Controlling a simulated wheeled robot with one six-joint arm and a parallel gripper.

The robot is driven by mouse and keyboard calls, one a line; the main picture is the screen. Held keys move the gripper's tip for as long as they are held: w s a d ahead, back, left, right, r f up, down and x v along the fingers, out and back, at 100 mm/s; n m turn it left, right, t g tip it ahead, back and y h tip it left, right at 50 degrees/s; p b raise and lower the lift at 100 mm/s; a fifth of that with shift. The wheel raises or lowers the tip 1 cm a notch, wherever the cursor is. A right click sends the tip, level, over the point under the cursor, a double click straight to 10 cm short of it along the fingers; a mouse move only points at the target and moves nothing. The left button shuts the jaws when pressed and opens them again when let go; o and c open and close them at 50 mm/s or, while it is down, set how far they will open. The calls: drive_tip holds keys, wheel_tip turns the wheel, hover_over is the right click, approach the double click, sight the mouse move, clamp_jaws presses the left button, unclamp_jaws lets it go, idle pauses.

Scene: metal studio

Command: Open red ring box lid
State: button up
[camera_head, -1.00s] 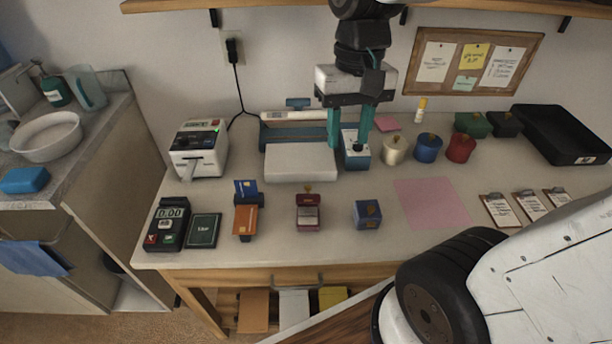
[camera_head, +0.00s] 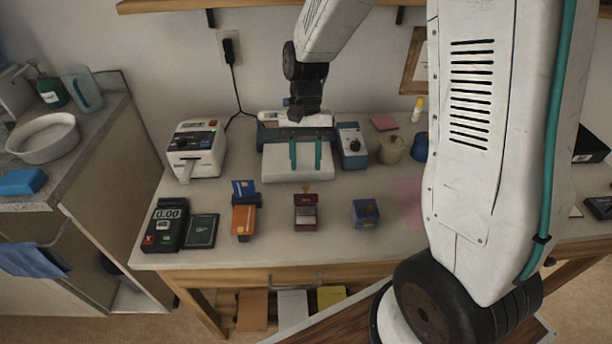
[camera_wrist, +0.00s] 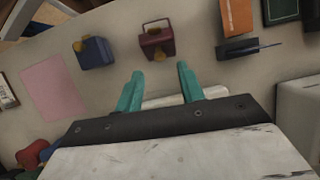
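The red ring box (camera_head: 305,212) stands near the front edge of the workbench, between an orange card holder and a blue box. It is dark red with a gold knob at the top and a pale patch on the side facing the head camera; I cannot tell the lid's exact state. It also shows in the wrist view (camera_wrist: 157,41), beyond the fingertips. My gripper (camera_head: 305,168) is above the white flat slab, behind the ring box and apart from it. In the wrist view its two teal fingers (camera_wrist: 160,71) are spread with nothing between them.
A blue box (camera_head: 365,214) stands right of the ring box, and the orange card holder (camera_head: 244,219) stands left. A white slab device (camera_head: 298,164) lies behind. A card terminal (camera_head: 164,226) and label printer (camera_head: 196,148) are farther left. My arm hides much of the right side.

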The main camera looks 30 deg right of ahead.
sight(306, 196)
drive_tip(key=shift+x, duration=2.35)
clamp_jaws()
